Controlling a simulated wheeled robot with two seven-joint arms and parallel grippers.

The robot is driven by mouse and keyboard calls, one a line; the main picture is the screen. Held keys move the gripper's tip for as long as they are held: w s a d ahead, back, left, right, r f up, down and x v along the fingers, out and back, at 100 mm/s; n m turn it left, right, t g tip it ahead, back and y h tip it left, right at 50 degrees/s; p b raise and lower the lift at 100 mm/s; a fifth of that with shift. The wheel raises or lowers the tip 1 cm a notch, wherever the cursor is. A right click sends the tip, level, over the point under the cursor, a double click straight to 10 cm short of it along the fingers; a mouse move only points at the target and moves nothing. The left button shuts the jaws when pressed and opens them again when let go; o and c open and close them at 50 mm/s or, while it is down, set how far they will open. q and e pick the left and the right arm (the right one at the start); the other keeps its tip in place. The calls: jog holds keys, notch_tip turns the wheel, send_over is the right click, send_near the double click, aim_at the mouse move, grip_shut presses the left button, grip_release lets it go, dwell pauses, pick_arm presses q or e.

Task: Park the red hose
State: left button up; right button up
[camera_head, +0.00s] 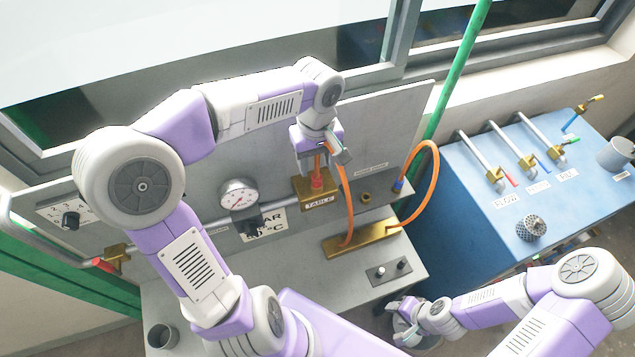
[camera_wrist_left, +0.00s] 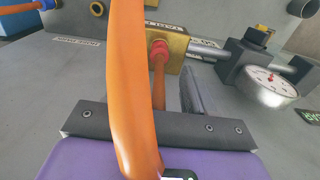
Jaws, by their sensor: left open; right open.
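The red hose is an orange hose (camera_head: 347,200) with a red collar (camera_head: 318,183), seated in the brass block labelled TABLE (camera_head: 318,203). It loops up past my left gripper and down to a brass bar (camera_head: 335,245). My left gripper (camera_head: 323,158) is open just above the block. In the left wrist view, the red collar (camera_wrist_left: 158,51) sits in the brass block (camera_wrist_left: 168,40), and hose hangs beside one finger (camera_wrist_left: 191,92). The near hose loop (camera_wrist_left: 130,90) hides the other finger. An empty brass port (camera_head: 366,198) is right of the block. My right gripper (camera_head: 398,318) is open and empty at lower right.
A second orange hose (camera_head: 433,170) runs from a blue collar (camera_head: 397,187) to the same bar. A gauge (camera_head: 238,194) stands left of the TABLE block. A blue cabinet (camera_head: 450,200) with taps is on the right. A green pole (camera_head: 455,75) rises behind the panel.

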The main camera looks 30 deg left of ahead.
aim_at(317, 171)
pick_arm(q)
notch_tip(317, 171, down, 6)
jog(key=b, duration=0.4)
jog(key=shift+r, duration=0.15)
pick_arm(e)
notch_tip(317, 171, down, 5)
jog(key=shift+r, duration=0.1)
dwell(0.5)
pick_arm(q)
jog(key=shift+c, duration=0.4)
grip_shut()
jog(key=shift+r, duration=0.15)
jog(key=shift+r+p, duration=2.25)
jog(key=shift+r, duration=0.65)
pick_arm(e)
jog(key=shift+r, duration=2.3)
